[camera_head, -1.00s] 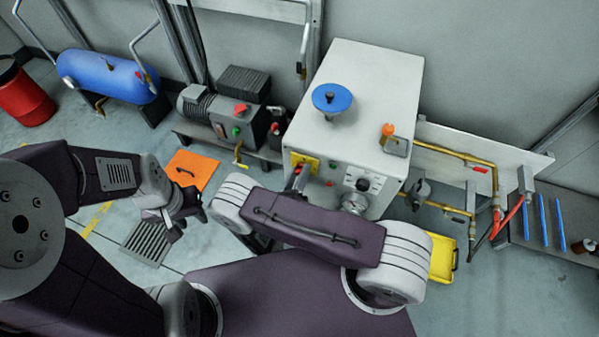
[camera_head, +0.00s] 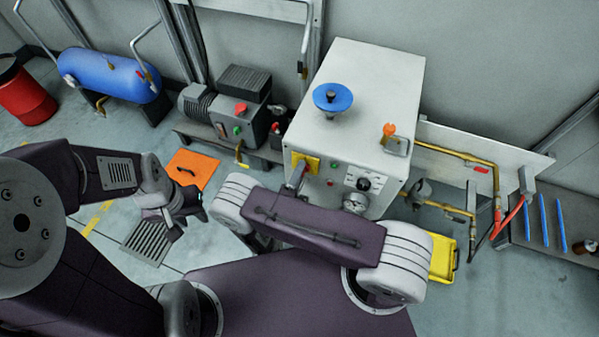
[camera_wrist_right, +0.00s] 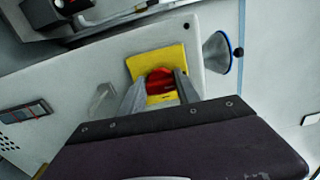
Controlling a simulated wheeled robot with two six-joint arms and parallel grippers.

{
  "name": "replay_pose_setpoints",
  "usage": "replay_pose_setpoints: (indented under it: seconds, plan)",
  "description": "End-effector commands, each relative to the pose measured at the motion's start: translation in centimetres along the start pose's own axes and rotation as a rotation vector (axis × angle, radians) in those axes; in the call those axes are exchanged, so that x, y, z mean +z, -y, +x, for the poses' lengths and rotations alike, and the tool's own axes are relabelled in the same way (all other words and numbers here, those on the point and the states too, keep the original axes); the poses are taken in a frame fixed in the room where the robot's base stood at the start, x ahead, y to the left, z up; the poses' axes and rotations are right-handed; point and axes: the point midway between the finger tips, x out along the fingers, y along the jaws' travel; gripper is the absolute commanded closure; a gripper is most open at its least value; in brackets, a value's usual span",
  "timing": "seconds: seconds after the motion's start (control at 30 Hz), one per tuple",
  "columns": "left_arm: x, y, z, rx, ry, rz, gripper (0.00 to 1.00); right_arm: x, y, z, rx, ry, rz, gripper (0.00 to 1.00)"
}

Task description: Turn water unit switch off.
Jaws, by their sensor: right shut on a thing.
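The white cabinet of the water unit (camera_head: 375,85) stands at the centre back in the head view. On its front is a yellow plate (camera_head: 313,163), which also shows in the wrist view (camera_wrist_right: 152,62). A red switch knob (camera_wrist_right: 160,80) sits on that plate. My right gripper (camera_wrist_right: 161,92) is shut on the red knob, with one finger on each side of it. In the head view my right forearm hides most of this gripper, and the knob's exact angle is hard to tell. My left gripper (camera_head: 185,215) hangs at left, away from the cabinet; its fingers are too small to judge.
A gauge (camera_head: 355,202) and a black dial (camera_head: 363,184) are on the cabinet front, right of the plate. A blue funnel-like part (camera_head: 333,97) stands on top. A grey motor unit (camera_head: 235,110) stands to the left, brass pipes (camera_head: 450,153) to the right.

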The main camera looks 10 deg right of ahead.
Motion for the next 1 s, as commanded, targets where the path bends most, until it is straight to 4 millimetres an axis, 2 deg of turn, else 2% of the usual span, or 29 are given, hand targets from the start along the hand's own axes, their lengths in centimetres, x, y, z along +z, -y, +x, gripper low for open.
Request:
replay_pose_setpoints:
  seconds: [0.63,0.67,0.73,1.0]
  plan:
    - [0.01,0.0,0.03,0.0,0.0,0.0,0.64,-0.06,-0.11,0.0,0.002,-0.001,-0.05,1.0]
    - [0.0,0.0,0.03,0.0,0.0,0.0,0.64,-0.06,-0.11,0.0,0.002,-0.001,-0.05,0.59]
    - [0.01,0.0,0.03,0.0,0.0,0.0,0.64,-0.06,-0.11,0.0,0.002,-0.001,-0.049,0.4]
    - [0.0,0.0,0.02,0.0,0.0,0.0,0.64,-0.02,-0.05,0.0,0.001,0.0,-0.048,0.4]
